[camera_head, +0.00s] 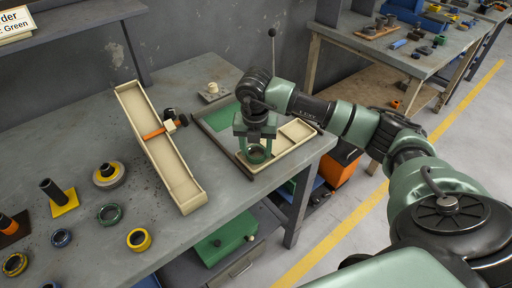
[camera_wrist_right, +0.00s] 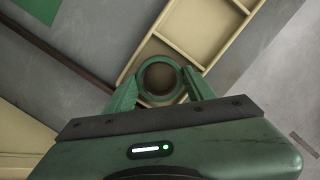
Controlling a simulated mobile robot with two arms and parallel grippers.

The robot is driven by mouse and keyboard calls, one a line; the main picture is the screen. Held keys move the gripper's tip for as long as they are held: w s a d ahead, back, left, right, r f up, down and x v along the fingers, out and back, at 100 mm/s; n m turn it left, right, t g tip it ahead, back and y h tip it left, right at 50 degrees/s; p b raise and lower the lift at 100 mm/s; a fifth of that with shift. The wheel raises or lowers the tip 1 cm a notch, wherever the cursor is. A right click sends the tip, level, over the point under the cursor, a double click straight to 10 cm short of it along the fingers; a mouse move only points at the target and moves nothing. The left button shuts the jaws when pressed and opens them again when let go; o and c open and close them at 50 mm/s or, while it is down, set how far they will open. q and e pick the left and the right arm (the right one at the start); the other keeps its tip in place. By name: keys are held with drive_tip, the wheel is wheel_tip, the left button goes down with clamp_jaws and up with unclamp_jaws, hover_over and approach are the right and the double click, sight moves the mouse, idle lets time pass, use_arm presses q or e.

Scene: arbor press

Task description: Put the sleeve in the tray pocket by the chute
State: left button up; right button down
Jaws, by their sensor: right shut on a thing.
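My right gripper (camera_head: 256,143) is shut on a green ring-shaped sleeve (camera_head: 257,156), with a finger on each side of it. In the right wrist view, the sleeve (camera_wrist_right: 160,59) sits between the fingertips (camera_wrist_right: 160,84), its opening facing the camera. It is at the tray's end pocket on the chute side; I cannot tell whether it touches the floor. The cream tray (camera_head: 284,151) has several pockets; its divider (camera_wrist_right: 177,48) shows in the right wrist view. The long cream chute (camera_head: 185,190) lies to the left of the tray. My left gripper is not in view.
An orange bar with a black knob (camera_head: 181,120) crosses the chute. Another green ring (camera_head: 109,214), a yellow ring (camera_head: 139,239) and several other parts lie on the left of the bench. The bench edge is just right of the tray.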

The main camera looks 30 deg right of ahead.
drive_tip(key=c, duration=0.8)
unclamp_jaws()
drive_tip(key=shift+f, duration=0.1)
drive_tip(key=shift+r, duration=0.45)
drive_tip(key=r, duration=0.3)
drive_tip(key=r+b, duration=0.1)
drive_tip(key=r, duration=0.3)
drive_tip(key=s+a+r+b, duration=0.1)
drive_tip(key=r, duration=0.3)
drive_tip(key=shift+r, duration=0.2)
